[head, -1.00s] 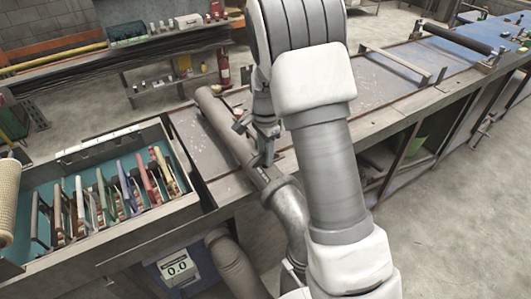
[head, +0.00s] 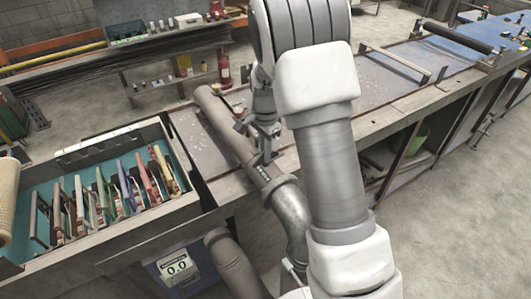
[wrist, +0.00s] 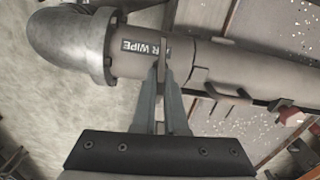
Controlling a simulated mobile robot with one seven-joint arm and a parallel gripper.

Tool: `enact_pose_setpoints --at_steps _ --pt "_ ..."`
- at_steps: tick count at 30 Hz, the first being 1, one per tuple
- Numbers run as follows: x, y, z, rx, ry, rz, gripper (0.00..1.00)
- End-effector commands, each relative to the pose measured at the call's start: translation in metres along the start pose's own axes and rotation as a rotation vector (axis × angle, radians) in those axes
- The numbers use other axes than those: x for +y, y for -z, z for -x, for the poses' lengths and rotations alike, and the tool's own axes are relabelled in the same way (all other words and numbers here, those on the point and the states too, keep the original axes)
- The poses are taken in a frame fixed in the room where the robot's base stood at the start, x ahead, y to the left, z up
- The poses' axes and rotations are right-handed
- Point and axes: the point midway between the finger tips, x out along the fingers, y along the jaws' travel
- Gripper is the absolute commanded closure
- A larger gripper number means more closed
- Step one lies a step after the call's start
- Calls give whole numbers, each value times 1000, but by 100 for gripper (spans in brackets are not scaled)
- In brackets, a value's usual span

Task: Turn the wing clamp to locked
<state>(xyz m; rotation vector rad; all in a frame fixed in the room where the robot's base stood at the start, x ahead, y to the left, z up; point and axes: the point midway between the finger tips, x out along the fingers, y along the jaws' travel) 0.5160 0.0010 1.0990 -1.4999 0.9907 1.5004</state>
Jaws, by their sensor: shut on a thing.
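A long grey tube (head: 222,120) lies along the bench, with a flanged metal elbow (head: 290,205) at its near end. In the wrist view the tube (wrist: 225,68) carries a white-lettered "WIPE" label, partly hidden. A thin upright grey plate (wrist: 170,14), seemingly the wing of the clamp, runs across the tube beside the label. My gripper (wrist: 163,68) has its two fingers close together at this plate's lower end and is shut on it. The head view shows my gripper (head: 263,155) at the tube just beyond the elbow. The clamp's locked mark is not visible.
A dark hooked bracket (wrist: 236,98) and a red-ended part (wrist: 290,114) sit beside the tube. A teal-lined tray (head: 20,185) of coloured-handled tools stands at left.

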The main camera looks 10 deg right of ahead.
Motion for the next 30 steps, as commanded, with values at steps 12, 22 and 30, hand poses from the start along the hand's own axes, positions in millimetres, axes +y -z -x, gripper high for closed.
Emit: enact_pose_setpoints --at_steps 12,22,30 --pt "0 1 -2 0 2 351 100" --pt "0 1 -1 2 2 666 100" --pt "0 1 0 1 2 922 100"
